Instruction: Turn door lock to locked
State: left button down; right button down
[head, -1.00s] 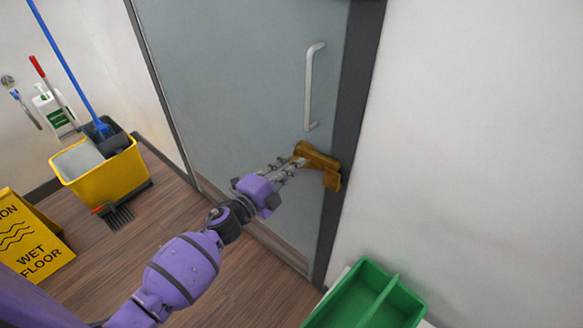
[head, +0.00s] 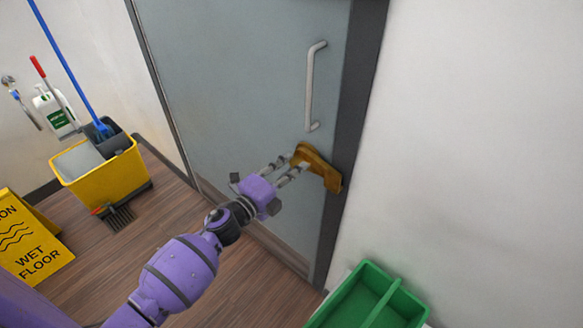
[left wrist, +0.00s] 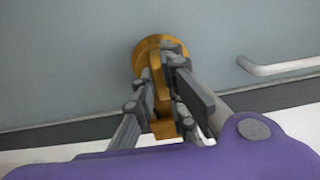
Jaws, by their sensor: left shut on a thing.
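A brass-coloured door lock (head: 318,166) sits on the grey door (head: 235,80) near its right edge, below the bar handle. My left gripper (head: 296,165) reaches it from the lower left and is shut on the lock's turning part. In the left wrist view the lock's round base (left wrist: 150,50) lies against the door. Its lever (left wrist: 161,90) stands between the two fingers (left wrist: 165,95), which partly hide it. My right gripper is not in view.
A metal bar handle (head: 312,85) is above the lock. A green divided tray (head: 372,300) is at the lower right. A yellow mop bucket (head: 105,178) and a wet floor sign (head: 33,243) stand at the left on the wooden floor.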

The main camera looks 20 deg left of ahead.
pick_arm(q)
jog(key=c, duration=1.8)
grip_release()
jog(key=v, duration=1.2)
